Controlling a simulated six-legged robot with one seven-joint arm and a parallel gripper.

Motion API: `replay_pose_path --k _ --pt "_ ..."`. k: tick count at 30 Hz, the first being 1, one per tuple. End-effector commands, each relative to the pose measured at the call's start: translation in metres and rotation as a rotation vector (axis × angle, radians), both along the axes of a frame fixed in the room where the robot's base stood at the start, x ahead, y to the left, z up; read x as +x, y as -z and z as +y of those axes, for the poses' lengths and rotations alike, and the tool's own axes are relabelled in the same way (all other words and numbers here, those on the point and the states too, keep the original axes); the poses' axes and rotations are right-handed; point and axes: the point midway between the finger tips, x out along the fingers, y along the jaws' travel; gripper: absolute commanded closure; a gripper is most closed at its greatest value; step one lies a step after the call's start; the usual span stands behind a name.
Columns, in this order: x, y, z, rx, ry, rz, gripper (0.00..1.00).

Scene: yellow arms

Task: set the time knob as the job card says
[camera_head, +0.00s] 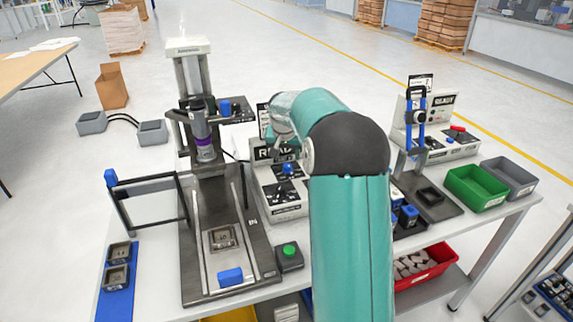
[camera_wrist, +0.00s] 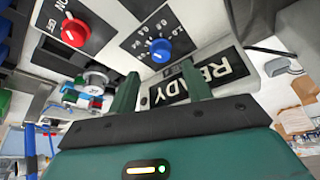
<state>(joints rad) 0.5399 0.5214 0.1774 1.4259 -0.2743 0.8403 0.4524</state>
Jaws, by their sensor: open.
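The blue knob (camera_wrist: 160,50) sits on a black dial with white marks, too small and tilted to read surely. It also shows in the head view (camera_head: 288,168) on the white control box (camera_head: 284,204). My gripper (camera_wrist: 160,72) is open and empty, its two dark green fingers pointing at the panel. The knob lies beyond the fingertips, between their lines, apparently untouched. In the head view my arm hides most of the gripper. A red knob (camera_wrist: 75,33) with ON and OFF marks is beside the dial. I cannot make out a readable job card.
A READY sign (camera_wrist: 205,78) is close to the fingers. A press stand (camera_head: 195,90) stands left of the box, with a green button (camera_head: 289,249) in front. Another device (camera_head: 440,130), a green bin (camera_head: 475,187) and a grey bin (camera_head: 508,176) are at right.

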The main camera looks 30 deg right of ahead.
Motion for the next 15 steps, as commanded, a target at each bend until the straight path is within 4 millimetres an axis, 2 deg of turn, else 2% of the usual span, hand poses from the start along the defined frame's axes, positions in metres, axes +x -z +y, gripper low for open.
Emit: replay_pose_path --k 1,7,15 --pt "0.003 0.011 -0.002 0.002 -0.002 0.004 0.51" --pt "0.014 0.043 -0.010 0.000 -0.003 0.002 0.51" --pt "0.020 0.059 -0.013 0.000 -0.004 0.000 0.51"
